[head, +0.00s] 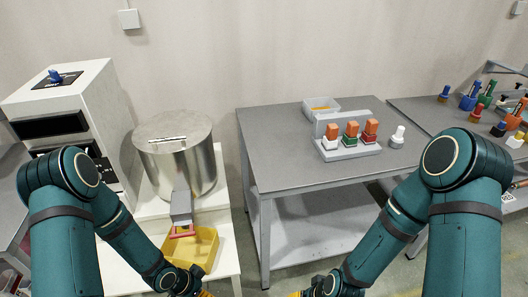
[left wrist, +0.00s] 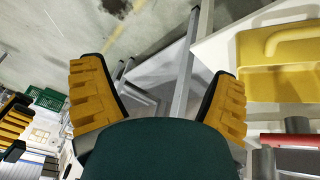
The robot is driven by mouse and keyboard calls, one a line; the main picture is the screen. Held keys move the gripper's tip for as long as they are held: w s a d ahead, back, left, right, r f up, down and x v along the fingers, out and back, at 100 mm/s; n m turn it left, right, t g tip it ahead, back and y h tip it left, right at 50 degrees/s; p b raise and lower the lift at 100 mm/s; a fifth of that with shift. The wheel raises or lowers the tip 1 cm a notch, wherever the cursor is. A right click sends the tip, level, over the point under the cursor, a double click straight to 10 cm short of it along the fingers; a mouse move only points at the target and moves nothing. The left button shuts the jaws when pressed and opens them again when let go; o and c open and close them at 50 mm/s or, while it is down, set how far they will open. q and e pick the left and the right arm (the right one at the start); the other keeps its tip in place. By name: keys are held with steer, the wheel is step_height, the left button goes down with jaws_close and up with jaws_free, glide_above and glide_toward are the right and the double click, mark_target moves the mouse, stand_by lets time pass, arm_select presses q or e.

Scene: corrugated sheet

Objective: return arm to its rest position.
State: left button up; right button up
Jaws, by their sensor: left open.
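My left arm (head: 125,232) comes in from the left in the head view and bends down to the bottom edge. Its gripper (head: 200,292) is mostly cut off there, just below the yellow bin (head: 207,245). In the left wrist view, my left gripper (left wrist: 158,68) has its two yellow-padded fingers spread wide with nothing between them. The yellow bin (left wrist: 290,82) shows to the right of them, apart from the fingers. My right arm (head: 385,240) bends down on the right, and only a yellow bit of its gripper (head: 296,294) shows at the bottom edge.
A metal drum (head: 180,160) and a white machine (head: 75,110) stand at the left. Tools stand on the right bench (head: 425,112). The grey table's front part is clear.

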arm_select(q)
steer(key=s+d+r+n+y, duration=0.1)
steer(key=s+d+r+n, duration=0.4)
steer(key=d+n, duration=0.3)
steer(key=shift+s+d+r+n, duration=0.15)
steer(key=shift+s+d+n, duration=0.2)
steer(key=shift+n, duration=0.75)
